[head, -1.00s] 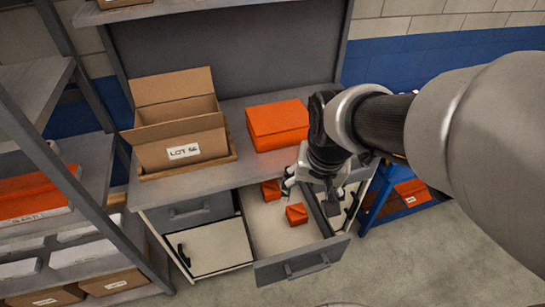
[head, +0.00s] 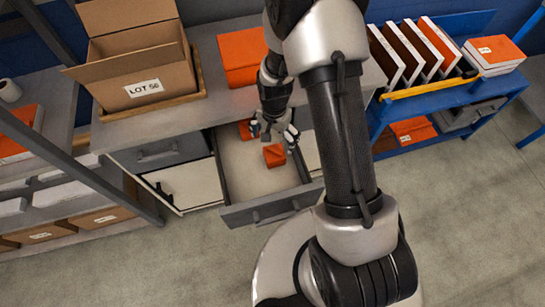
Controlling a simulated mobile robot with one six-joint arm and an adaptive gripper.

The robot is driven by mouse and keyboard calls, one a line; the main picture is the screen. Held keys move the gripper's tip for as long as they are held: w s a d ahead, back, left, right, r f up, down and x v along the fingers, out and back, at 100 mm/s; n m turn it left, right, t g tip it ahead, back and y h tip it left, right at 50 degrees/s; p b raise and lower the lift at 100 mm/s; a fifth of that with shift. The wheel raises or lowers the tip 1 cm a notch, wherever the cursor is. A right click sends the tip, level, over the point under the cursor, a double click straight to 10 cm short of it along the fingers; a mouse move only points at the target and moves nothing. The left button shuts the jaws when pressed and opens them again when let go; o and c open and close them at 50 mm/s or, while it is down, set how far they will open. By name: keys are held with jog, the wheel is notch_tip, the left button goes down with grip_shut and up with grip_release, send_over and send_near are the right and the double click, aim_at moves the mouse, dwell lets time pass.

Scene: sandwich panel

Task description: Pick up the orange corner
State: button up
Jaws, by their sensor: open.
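Two orange corner pieces lie in the open drawer (head: 240,178). The front orange corner (head: 274,156) sits near the drawer's middle. The other orange corner (head: 245,130) lies farther back and to its left, partly hidden by my gripper. My gripper (head: 272,140) is open and points down over the drawer, just behind and above the front corner. I cannot tell whether a finger touches either corner.
An orange box (head: 240,58) and an open cardboard box (head: 140,75) marked LOT 56 stand on the bench top. A blue rack (head: 485,115) with panels is at right, a grey shelf at left. The drawer's front part is clear.

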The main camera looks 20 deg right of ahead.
aim_at(273, 151)
notch_tip(273, 151, down, 6)
jog(key=shift+r+b, duration=0.1)
jog(key=shift+b, duration=0.65)
jog(key=f, duration=0.2)
jog(key=f+b, duration=0.2)
jog(key=f, duration=0.1)
jog(key=shift+w+d+f, duration=0.1)
jog(key=shift+w+f, duration=0.2)
jog(key=shift+f, duration=0.05)
jog(key=shift+r, duration=0.1)
jog(key=shift+c, duration=0.5)
jog(key=c, duration=0.8)
